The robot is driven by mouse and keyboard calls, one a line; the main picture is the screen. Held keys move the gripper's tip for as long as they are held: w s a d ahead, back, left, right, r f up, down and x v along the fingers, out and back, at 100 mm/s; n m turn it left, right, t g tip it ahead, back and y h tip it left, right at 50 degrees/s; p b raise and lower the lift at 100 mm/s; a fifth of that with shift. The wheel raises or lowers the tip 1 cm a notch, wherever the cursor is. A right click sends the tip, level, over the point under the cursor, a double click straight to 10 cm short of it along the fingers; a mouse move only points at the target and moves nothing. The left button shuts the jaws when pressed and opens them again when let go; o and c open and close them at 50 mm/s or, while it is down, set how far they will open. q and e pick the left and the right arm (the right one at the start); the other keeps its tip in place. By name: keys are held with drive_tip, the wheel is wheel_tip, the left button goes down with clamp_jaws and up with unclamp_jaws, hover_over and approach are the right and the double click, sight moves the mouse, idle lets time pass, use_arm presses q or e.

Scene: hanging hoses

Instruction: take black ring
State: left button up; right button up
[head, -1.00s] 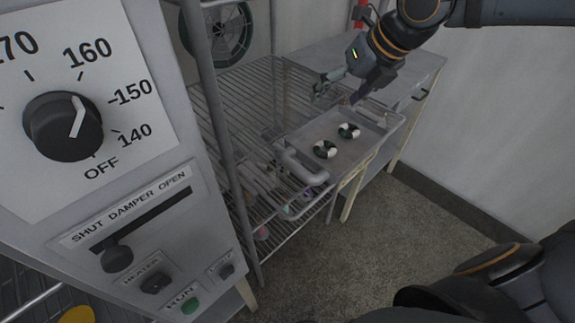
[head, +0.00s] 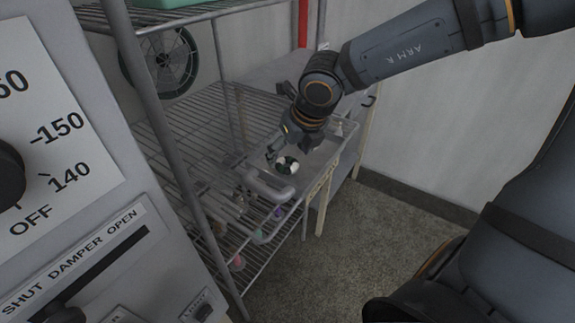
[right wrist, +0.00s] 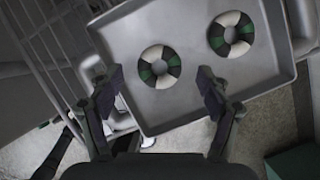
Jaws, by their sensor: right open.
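Two rings lie on a grey metal tray (right wrist: 185,112), each banded in black, white and dark green. In the right wrist view, the nearer ring (right wrist: 147,73) lies just ahead of the gap between my fingertips, and the other ring (right wrist: 218,42) lies farther up and right. The head view shows one ring (head: 294,168) on the tray, just below my fingers; the other is hidden there by my gripper. My right gripper (head: 284,152) is open and empty above the tray. In the right wrist view its two fingers (right wrist: 160,84) stand wide apart. My left gripper is not in view.
The tray has raised rims and a tubular handle (head: 271,188). A wire shelf rack (head: 185,130) stands left of it, with small coloured items below. A control panel (head: 75,250) fills the left foreground. A white wall (head: 440,130) is on the right.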

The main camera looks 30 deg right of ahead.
drive_tip(key=x, duration=0.2)
drive_tip(key=shift+w+f, duration=0.25)
drive_tip(key=shift+f, duration=0.05)
drive_tip(key=shift+s, duration=0.1)
drive_tip(key=shift+r, duration=0.1)
drive_tip(key=shift+c, duration=0.3)
drive_tip(key=c, duration=1)
drive_tip(key=shift+c, duration=0.2)
